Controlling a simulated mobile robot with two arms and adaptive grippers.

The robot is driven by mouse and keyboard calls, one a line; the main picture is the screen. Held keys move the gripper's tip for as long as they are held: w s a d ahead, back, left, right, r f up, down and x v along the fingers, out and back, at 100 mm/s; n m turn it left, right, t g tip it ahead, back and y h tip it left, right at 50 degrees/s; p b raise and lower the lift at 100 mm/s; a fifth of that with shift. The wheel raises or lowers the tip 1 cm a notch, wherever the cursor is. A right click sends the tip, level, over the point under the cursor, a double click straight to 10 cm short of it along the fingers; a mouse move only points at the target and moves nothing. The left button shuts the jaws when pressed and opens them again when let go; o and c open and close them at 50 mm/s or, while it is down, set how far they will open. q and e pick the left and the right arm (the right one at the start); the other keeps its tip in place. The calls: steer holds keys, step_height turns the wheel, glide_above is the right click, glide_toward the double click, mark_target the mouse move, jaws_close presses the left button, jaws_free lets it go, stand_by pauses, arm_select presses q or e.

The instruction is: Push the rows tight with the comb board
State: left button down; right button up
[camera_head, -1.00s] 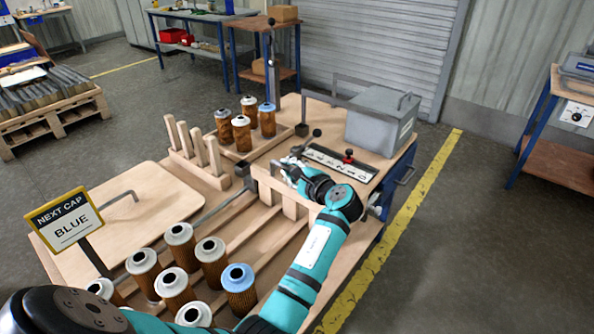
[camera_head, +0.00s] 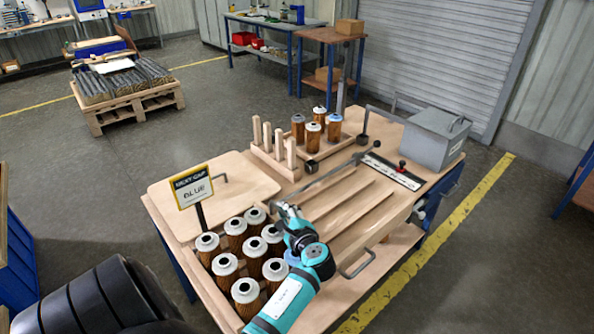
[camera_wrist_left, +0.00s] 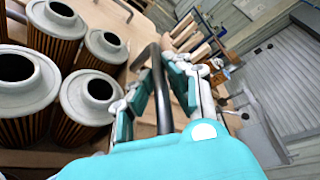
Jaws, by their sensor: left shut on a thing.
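My left gripper (camera_head: 288,218) is at the far end of the cartridge rows, shut on a dark bar handle (camera_wrist_left: 158,85) that shows between its fingers in the wrist view. I take the bar for the comb board's handle; the board itself is hidden under the gripper and arm. Several white-capped filter cartridges (camera_head: 225,265) stand upright and close together in rows at the near left; some also show in the wrist view (camera_wrist_left: 98,92). A blue-capped one (camera_head: 292,258) is mostly behind my arm. Whether the board touches the cartridges is hidden. My right gripper is out of view.
Bare wooden lanes (camera_head: 345,203) lie right of the gripper. A sign reading "NEXT CAP BLUE" (camera_head: 192,187) stands at the left. A pegged rack (camera_head: 275,150), a tray with several cartridges (camera_head: 314,130), a long rod (camera_head: 340,170) and a grey box (camera_head: 430,138) are behind.

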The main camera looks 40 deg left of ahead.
arm_select(q)
steer(key=shift+s+a+p, duration=0.15)
steer(key=shift+s+p, duration=0.15)
steer(key=shift+s, duration=1)
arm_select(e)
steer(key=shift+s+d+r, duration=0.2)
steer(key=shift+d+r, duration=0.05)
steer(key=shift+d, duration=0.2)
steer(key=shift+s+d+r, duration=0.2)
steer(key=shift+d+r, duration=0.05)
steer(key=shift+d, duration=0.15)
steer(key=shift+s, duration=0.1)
arm_select(q)
steer(key=c, duration=1.3)
jaws_free()
steer(key=shift+c, duration=0.2)
steer(key=shift+d, duration=0.25)
steer(key=v, duration=1.1)
steer(key=shift+s+d+r, duration=0.1)
steer(key=shift+s+d, duration=0.05)
steer(key=shift+d, duration=0.1)
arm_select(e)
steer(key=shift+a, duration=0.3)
